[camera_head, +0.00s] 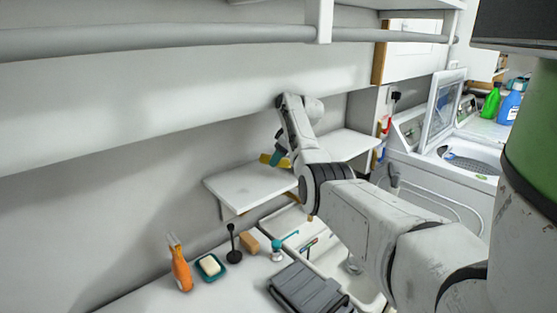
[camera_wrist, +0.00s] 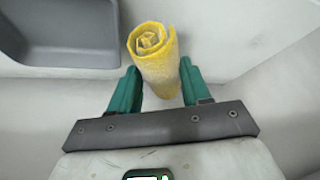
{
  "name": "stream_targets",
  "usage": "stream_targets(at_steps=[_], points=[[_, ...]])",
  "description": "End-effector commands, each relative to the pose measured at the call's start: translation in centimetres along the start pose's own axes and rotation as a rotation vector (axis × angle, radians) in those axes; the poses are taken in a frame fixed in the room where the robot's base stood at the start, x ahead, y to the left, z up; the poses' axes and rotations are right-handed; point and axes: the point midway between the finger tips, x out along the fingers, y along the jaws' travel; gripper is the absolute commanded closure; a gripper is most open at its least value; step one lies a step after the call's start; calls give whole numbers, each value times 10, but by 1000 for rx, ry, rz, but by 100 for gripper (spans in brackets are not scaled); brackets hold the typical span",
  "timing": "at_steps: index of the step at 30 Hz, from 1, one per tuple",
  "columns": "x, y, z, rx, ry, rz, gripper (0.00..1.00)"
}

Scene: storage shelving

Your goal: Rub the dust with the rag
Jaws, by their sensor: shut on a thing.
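The rag is a yellow roll (camera_wrist: 152,60), held end-up between the two green fingers of my gripper (camera_wrist: 158,72) in the wrist view. My gripper is shut on it. In the head view my gripper (camera_head: 280,156) is beyond the arm, over the white wall shelf (camera_head: 243,188), and a bit of the yellow rag (camera_head: 266,158) shows beside it. I cannot tell whether the rag touches the shelf. I cannot make out any distinct patch of dust in either view.
Below the shelf, a counter holds an orange spray bottle (camera_head: 181,268), a soap dish (camera_head: 210,266), a black plunger-like tool (camera_head: 233,250), a brown block (camera_head: 249,243) and dark folded cloth (camera_head: 305,288). A sink (camera_head: 365,285) and washing machine (camera_head: 465,150) stand right. A rail (camera_head: 150,40) crosses above.

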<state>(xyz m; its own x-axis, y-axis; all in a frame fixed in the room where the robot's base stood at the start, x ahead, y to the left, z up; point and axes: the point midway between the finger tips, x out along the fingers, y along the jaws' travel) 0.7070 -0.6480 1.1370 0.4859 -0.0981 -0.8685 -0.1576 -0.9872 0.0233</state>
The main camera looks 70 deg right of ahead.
Motion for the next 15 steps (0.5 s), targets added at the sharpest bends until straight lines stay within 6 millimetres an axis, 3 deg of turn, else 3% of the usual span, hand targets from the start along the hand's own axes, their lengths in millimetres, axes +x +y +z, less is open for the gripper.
stream_targets(at_steps=[6,15], points=[[-20,0,-14,-4,3,3,77],[-20,0,-14,-4,3,3,77]])
